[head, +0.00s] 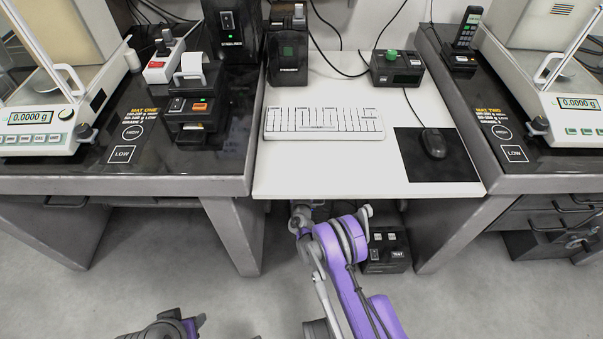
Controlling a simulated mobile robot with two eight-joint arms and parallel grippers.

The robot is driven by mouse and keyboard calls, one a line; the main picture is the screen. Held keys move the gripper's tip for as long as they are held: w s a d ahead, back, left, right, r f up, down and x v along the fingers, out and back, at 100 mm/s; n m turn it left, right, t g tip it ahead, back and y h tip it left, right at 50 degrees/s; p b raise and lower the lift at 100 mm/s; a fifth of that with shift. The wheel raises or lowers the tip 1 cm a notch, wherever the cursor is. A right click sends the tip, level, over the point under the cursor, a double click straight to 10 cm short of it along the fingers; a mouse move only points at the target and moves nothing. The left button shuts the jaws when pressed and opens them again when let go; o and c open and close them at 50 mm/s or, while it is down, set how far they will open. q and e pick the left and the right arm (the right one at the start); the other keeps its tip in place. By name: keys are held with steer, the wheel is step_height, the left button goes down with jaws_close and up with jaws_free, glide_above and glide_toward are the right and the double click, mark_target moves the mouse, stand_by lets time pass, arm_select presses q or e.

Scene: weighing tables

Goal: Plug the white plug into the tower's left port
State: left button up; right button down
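No white plug can be made out in the head view, and I see no tower port that I can identify. My purple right arm reaches forward from the bottom to the front edge of the white desk (300,180). Its far end, with the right gripper (301,216), is low at the desk's front edge and partly hidden under it. I cannot tell whether its fingers are open or what they hold. At the bottom left a dark part of my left arm's end (172,325) shows over the floor, cut by the frame edge; its fingers are not clear.
A black box (385,253) sits under the desk, right of my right arm. The desk bears a keyboard (323,122), a mouse (433,143) and a green-knobbed box (397,70). Dark weighing tables with balances flank it. The floor in front is open.

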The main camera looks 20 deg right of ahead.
steer(key=shift+f, duration=0.25)
steer(key=c, duration=0.6)
jaws_free()
steer(key=o, duration=0.6)
steer(key=shift+c, duration=0.2)
steer(key=shift+s, duration=0.15)
steer(key=v, duration=0.7)
steer(key=shift+s+a+r, duration=0.1)
steer(key=shift+s, duration=0.05)
